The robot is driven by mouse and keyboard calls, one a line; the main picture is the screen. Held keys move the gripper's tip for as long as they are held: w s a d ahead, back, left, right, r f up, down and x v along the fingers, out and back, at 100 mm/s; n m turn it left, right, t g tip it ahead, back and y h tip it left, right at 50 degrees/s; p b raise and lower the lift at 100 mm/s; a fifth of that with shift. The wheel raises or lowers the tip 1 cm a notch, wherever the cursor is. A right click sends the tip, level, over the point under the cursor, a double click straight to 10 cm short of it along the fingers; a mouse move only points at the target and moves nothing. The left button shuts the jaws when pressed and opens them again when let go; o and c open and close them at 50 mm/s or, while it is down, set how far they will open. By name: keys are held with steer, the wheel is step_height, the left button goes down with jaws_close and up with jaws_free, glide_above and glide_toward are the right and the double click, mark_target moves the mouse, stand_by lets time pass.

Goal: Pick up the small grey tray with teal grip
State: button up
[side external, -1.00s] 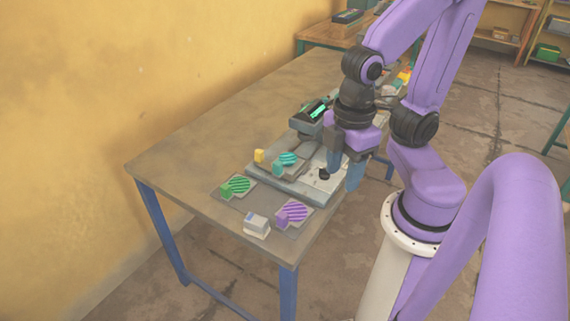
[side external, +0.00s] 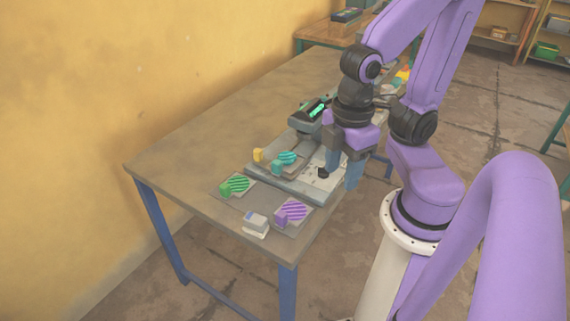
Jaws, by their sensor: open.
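The small grey tray with teal grip (side external: 285,161) sits on the light grey base of the press (side external: 262,180). It carries a teal striped disc, and its teal block grip is on its left side. My gripper (side external: 343,176) points down over the right part of the press base, to the right of the tray and apart from it. Its blue fingers are spread and nothing shows between them. A black knob (side external: 323,172) on the base is beside the left finger.
A green-gripped tray (side external: 236,185) and a purple-gripped tray (side external: 292,213) lie on a dark mat at the front. A small grey-white block (side external: 256,225) is near the front edge. A yellow block (side external: 258,155) stands left of the teal tray. The table's left side is clear.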

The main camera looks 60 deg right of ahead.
steer(key=shift+o, duration=0.2)
steer(key=m, duration=3.1)
glide_above(275, 163)
step_height(275, 163, down, 3)
steer(key=f, duration=1)
steer(key=shift+d+f, duration=0.2)
steer(key=shift+d, duration=0.05)
steer(key=shift+a+f, duration=0.2)
steer(key=shift+f, duration=3.1)
jaws_close()
